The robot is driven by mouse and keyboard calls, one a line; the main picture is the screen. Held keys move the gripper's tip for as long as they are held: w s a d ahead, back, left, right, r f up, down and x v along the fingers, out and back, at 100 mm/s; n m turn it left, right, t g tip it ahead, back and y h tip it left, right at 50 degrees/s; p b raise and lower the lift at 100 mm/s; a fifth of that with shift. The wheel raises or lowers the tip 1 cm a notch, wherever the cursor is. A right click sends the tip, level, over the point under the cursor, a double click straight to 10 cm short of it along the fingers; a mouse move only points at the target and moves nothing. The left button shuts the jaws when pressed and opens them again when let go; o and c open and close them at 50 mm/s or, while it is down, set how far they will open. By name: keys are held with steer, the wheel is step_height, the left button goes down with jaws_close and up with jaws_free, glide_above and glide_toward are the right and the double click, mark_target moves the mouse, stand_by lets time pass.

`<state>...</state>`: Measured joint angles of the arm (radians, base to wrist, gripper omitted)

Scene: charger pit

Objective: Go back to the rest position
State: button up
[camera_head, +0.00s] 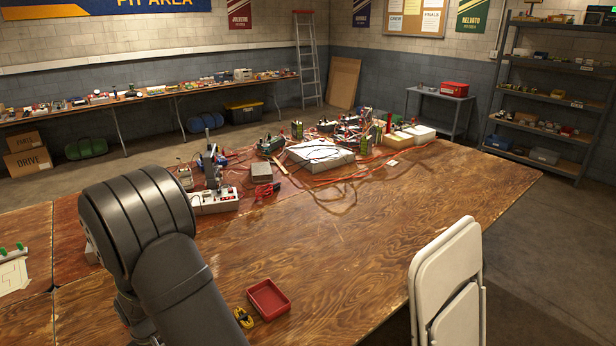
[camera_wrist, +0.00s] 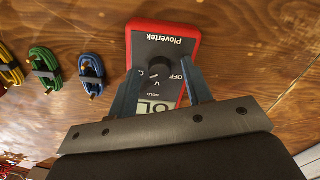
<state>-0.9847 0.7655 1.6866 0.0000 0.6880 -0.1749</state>
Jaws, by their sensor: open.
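My gripper (camera_wrist: 160,72) shows in the wrist view with its two blue-grey fingers spread apart. A red and dark grey multimeter (camera_wrist: 163,48), marked Plovertek, lies on the wooden table between and beyond the fingers. One finger is at each side of the meter. I cannot tell whether they touch it. The lower part of its display is hidden behind the gripper body. In the head view my dark arm fills the lower left, and the gripper and the meter are hidden.
Green (camera_wrist: 44,70), blue (camera_wrist: 91,74) and yellow (camera_wrist: 10,66) cable bundles lie left of the meter. A red tray (camera_head: 268,299) stands near the table's front. A power strip (camera_head: 214,201) and tangled wires lie farther back. A white folding chair (camera_head: 447,275) stands at right. The table's right half is clear.

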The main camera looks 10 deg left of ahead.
steer(key=n, duration=1.1)
steer(key=shift+n, duration=1.8)
